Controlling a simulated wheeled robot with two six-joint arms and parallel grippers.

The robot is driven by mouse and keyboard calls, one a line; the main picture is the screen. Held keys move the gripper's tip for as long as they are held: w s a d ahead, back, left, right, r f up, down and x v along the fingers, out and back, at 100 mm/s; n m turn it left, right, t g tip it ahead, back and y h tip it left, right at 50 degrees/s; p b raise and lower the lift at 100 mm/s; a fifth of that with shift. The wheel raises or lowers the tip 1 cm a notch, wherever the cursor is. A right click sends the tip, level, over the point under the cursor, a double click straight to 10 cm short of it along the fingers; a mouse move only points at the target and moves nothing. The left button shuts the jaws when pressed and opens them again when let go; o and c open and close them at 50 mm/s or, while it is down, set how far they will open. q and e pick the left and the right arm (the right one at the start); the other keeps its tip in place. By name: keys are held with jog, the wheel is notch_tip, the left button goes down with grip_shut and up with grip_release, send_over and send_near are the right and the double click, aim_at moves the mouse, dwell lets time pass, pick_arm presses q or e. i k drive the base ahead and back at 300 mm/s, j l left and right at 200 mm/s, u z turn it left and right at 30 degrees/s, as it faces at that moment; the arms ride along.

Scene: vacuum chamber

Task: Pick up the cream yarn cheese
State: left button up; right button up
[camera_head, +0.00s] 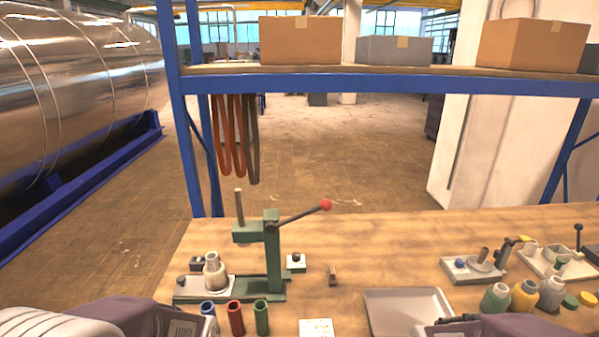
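A cream, cone-like yarn package (213,271), which looks like the cream yarn cheese, stands upright on the pale base plate of a green lever press (273,255) at the left of the wooden table. My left arm (110,317) comes in at the bottom left, in front of the press. My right arm (490,328) shows at the bottom right edge. The fingers of both grippers cannot be made out. Neither arm is seen touching the cream package.
Blue, red (235,318) and green tubes stand in front of the press. An empty pale tray (408,312) lies right of centre. Green, yellow and grey yarn packages (551,294) stand at the right by small fixtures (472,268). A blue-edged shelf (400,82) with boxes spans above.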

aim_at(216, 282)
jog(key=j+z, duration=0.15)
jog(key=j, duration=0.3)
jog(key=j+z, duration=0.1)
jog(key=j, duration=0.4)
jog(key=k+j+z, duration=0.15)
jog(key=j, duration=0.3)
jog(key=j+z, duration=0.1)
jog(key=j, duration=0.35)
jog(key=k+j+z, duration=0.15)
jog(key=j, duration=0.3)
jog(key=j+z, duration=0.15)
jog(key=j, duration=0.3)
jog(key=k+j+z, duration=0.1)
jog(key=j, duration=0.35)
jog(key=k, duration=0.1)
